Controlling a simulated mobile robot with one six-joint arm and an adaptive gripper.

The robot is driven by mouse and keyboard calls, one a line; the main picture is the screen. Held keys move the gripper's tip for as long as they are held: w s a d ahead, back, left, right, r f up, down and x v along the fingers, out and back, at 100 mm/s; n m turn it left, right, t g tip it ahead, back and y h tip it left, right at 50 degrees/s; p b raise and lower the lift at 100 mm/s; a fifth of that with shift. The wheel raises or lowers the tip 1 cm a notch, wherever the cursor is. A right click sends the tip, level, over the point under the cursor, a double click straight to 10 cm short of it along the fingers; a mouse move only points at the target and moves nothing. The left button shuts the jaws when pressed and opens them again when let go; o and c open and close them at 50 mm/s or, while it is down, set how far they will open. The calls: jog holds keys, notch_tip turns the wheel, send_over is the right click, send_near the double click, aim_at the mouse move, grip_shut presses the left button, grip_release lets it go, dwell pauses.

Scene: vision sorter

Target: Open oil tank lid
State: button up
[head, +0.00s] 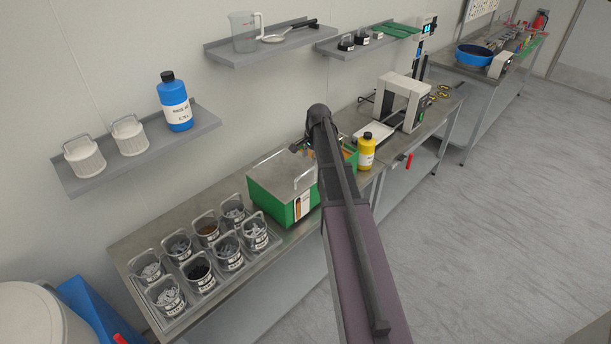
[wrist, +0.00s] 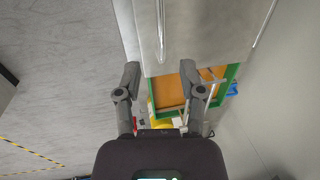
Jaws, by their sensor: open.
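The green oil tank (head: 268,206) stands on the metal bench, with a grey metal lid (head: 275,172) lying flat over much of its top. A thin bar handle (head: 303,181) sits on the lid. In the wrist view the lid (wrist: 205,30) fills the upper middle and its handle (wrist: 161,35) runs upright in the picture. Below the lid's edge, an orange interior (wrist: 167,92) shows inside the tank's green rim (wrist: 222,90). My gripper (wrist: 160,80) is open and empty, its fingers apart over the lid's edge, below the handle in the picture. My arm hides part of the tank in the head view.
A yellow bottle (head: 366,153) stands right of the tank. A tray with several labelled buckets (head: 231,250) is to its left. A wall shelf (head: 139,152) holds white containers and a blue bottle (head: 174,103). The floor (head: 480,230) on the right is clear.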

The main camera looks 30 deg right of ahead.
aim_at(306, 172)
jog(key=shift+w+a+f+b, duration=0.1)
jog(key=shift+w+f+b, duration=0.15)
jog(key=shift+f+b, duration=0.95)
jog(key=shift+w+a+f+b, duration=0.1)
jog(key=shift+w+f+b, duration=0.1)
jog(key=shift+f+b, duration=1)
jog(key=shift+w+a+f+b, duration=0.1)
jog(key=shift+w+f+b, duration=0.15)
jog(key=shift+f+b, duration=0.95)
jog(key=shift+f, duration=0.1)
